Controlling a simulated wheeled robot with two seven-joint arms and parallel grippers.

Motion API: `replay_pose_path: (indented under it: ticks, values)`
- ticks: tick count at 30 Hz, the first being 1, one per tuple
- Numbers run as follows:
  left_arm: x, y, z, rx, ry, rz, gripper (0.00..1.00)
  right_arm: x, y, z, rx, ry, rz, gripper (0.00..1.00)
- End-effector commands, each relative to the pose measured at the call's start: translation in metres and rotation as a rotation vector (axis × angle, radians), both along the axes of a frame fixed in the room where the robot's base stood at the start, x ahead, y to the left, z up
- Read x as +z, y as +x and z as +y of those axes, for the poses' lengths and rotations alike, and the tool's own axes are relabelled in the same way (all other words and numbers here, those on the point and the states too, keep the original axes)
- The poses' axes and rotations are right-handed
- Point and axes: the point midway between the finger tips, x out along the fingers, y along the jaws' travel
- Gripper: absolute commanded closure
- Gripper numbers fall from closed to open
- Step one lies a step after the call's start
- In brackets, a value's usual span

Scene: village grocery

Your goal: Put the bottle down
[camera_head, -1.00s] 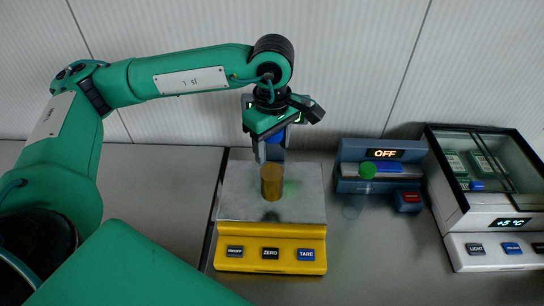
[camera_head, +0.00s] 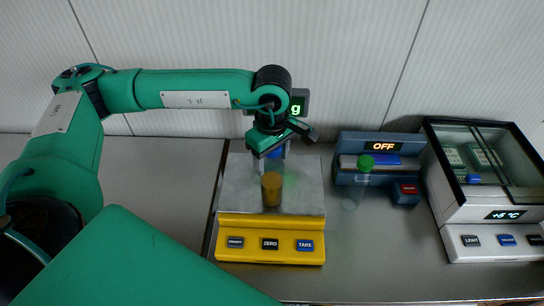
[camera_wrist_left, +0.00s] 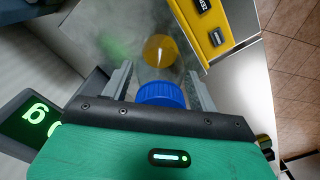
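The bottle is clear with a blue cap (camera_wrist_left: 160,95) and an amber filling (camera_head: 272,188). It is upright over the steel plate (camera_head: 237,190) of the yellow scale (camera_head: 268,228). My left gripper (camera_head: 273,158) points down above the plate, with its fingers on both sides of the bottle just below the cap. In the left wrist view the fingers (camera_wrist_left: 162,75) flank the clear body, which is hard to see. I cannot tell whether the bottle's base touches the plate. My right gripper is not in view.
A glass-topped cooler (camera_head: 470,215) reading +5 °C is at the far right. The scale's display (camera_head: 297,107) is behind my gripper. The counter on the left is clear.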

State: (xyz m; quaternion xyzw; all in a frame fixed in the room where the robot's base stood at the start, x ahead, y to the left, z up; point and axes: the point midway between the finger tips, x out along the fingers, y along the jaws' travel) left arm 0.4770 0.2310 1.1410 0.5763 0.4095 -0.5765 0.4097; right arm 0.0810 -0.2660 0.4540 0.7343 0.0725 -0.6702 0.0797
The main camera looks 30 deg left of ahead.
Motion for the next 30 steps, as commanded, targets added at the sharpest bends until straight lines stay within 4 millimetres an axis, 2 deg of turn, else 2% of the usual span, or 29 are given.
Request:
replay_pose_path:
  ticks: [1,2,14,16,24,30]
  values:
    - [0.001,0.000,0.000,0.000,0.000,0.000,0.30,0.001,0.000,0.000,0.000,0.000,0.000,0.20]
    - [0.001,0.000,0.000,0.000,0.000,0.000,0.24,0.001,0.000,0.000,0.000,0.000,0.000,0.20]
    - [0.005,0.000,0.000,0.000,0.000,0.000,0.23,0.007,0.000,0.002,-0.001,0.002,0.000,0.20]
    - [0.009,0.001,0.000,0.000,-0.001,-0.003,0.23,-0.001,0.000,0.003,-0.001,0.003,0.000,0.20]
    - [0.066,0.001,-0.001,-0.002,-0.002,-0.007,0.23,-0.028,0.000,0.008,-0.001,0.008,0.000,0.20]
    - [0.104,0.001,-0.001,-0.001,-0.001,-0.003,0.23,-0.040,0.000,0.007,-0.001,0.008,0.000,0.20]
